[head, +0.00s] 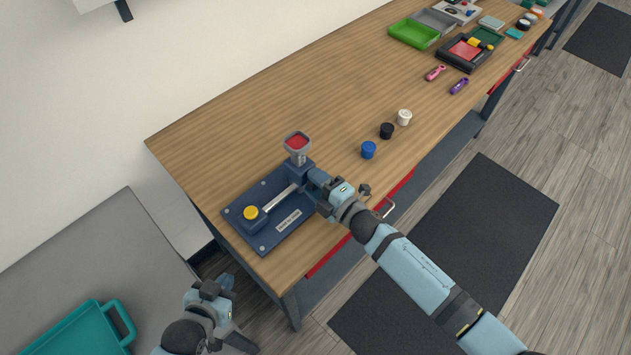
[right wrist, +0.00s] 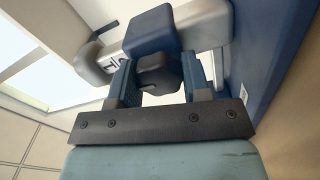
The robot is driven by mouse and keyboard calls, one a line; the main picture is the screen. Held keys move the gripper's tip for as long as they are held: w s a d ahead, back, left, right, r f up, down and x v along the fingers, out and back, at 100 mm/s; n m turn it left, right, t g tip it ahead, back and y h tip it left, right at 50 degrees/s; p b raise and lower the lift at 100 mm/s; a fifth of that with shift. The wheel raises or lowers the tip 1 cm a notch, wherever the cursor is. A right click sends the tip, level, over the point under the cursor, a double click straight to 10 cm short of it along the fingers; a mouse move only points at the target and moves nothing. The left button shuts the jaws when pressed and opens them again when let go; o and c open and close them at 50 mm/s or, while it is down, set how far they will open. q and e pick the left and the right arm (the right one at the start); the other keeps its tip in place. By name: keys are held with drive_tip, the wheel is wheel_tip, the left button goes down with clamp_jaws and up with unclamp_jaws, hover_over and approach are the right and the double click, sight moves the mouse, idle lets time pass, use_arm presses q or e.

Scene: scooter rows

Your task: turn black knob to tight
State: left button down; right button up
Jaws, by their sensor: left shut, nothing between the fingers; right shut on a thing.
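A dark blue fixture plate (head: 262,233) lies on the near left end of the wooden bench. It carries a blue block (head: 299,171), a grey rod, a yellow button (head: 251,212) and an upright grey part with a red top (head: 297,142). My right gripper (head: 316,180) is at the block's right side. In the right wrist view the black knob (right wrist: 158,73) sits between my two blue fingers, which are shut on it, in front of the blue block (right wrist: 152,32). The knob is hidden in the head view. My left gripper (head: 226,284) is shut and empty, off the bench.
Blue (head: 368,149), black (head: 387,130) and white (head: 404,117) caps stand right of the fixture. A green tray (head: 413,33) and other items are at the far end. A teal tray (head: 77,330) lies on the grey surface at lower left.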

drive_tip(key=o, duration=0.9)
drive_tip(key=shift+b+v, duration=1.35)
drive_tip(key=shift+v, duration=5.6)
